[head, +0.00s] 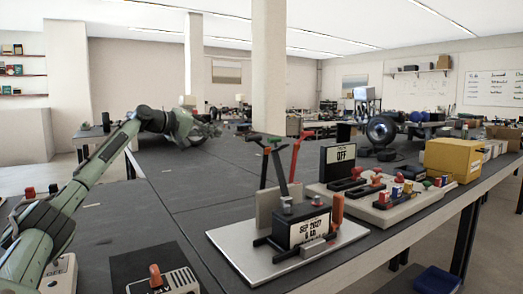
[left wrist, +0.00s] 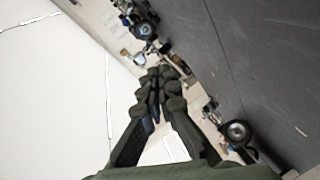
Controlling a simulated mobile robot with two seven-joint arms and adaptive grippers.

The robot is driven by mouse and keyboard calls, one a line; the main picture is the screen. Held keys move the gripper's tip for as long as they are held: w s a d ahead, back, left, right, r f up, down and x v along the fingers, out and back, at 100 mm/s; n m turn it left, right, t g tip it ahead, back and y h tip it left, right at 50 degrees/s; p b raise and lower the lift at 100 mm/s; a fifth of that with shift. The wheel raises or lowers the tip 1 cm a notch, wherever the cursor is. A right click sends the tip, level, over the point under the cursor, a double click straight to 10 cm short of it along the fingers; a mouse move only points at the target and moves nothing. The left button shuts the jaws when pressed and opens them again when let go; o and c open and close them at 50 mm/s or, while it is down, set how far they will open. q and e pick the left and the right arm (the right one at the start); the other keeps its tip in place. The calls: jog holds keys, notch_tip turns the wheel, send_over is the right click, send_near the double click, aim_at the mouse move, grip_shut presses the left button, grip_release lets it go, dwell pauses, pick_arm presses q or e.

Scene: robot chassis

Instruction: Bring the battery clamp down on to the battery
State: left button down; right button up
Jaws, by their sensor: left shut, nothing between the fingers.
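The battery (head: 302,228) is a dark box with a white "SEP 2027" label, standing on a pale plate (head: 232,247) right of centre in the head view. Tall levers with red and green tips (head: 276,165) rise behind it, and an orange handle (head: 338,208) stands at its right end. I cannot tell which of these is the battery clamp. My left gripper (head: 212,130) is in the air, far left of and beyond the battery. In the left wrist view my left gripper (left wrist: 160,78) has its fingers together, with nothing between them. My right gripper is not in view.
A board with switches and colored blocks (head: 390,197) and an "OFF" sign (head: 340,156) stand right of the battery, with a yellow box (head: 452,160) beyond. A box with an orange knob (head: 155,275) is at the front left. The dark tabletop (head: 200,190) between is clear.

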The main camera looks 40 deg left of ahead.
pick_arm(q)
jog(key=w+d+m+h, duration=0.1)
jog(key=d+h, duration=0.3)
jog(key=d, duration=0.4)
jog(key=w+d+f+h, duration=0.1)
jog(key=w+d+h, duration=0.3)
jog(key=d, duration=0.4)
jog(key=shift+m+p, duration=0.4)
jog(key=shift+p, duration=0.05)
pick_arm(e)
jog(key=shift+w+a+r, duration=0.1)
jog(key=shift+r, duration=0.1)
pick_arm(q)
jog(key=shift+w+d+f, duration=0.1)
